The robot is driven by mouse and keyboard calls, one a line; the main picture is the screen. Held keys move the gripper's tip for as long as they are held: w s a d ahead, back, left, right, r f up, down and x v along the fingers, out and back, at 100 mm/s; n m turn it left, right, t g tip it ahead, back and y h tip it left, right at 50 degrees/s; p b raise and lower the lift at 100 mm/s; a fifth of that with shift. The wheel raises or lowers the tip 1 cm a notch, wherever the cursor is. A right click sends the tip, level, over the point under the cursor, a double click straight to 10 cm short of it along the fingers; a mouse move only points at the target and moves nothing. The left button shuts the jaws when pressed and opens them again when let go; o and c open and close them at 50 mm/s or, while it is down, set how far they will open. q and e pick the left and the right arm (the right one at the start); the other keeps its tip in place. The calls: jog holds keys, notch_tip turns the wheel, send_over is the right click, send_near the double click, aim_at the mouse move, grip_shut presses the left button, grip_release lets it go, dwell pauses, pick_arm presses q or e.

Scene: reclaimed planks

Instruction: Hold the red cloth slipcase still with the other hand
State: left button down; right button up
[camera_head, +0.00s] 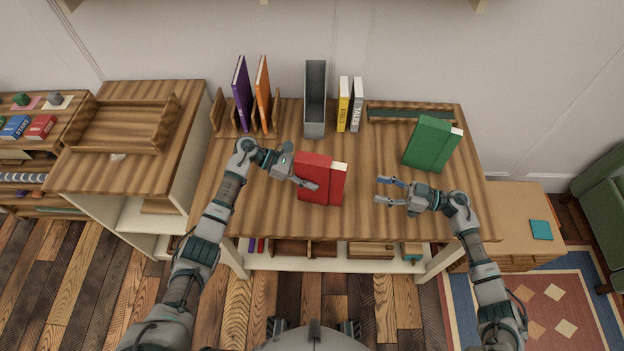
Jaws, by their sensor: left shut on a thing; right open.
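The red cloth slipcase (320,172) stands on the wooden desk top near its front middle, with a pale strip, likely a book's pages, showing at its right side. My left gripper (308,183) is at the slipcase's left side, shut on it, with a finger across its front face. My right gripper (382,190) is open and empty, to the right of the slipcase and apart from it, its fingers pointing left toward it. The far side of the slipcase is hidden.
A green slipcase (428,142) stands at the right of the desk (265,215). Along the back are a purple book (242,95), an orange book (262,92), a grey holder (315,100), a yellow book (343,105) and a white book (357,105). Bare desk lies between my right gripper and the slipcase.

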aim_at(339, 180)
jog(key=x, duration=1.2)
jog(key=shift+w+a, duration=0.1)
jog(key=shift+a, duration=0.05)
grip_shut()
jog(key=shift+r, duration=0.25)
dwell(0.5)
jog(key=shift+a, duration=0.25)
dwell(0.5)
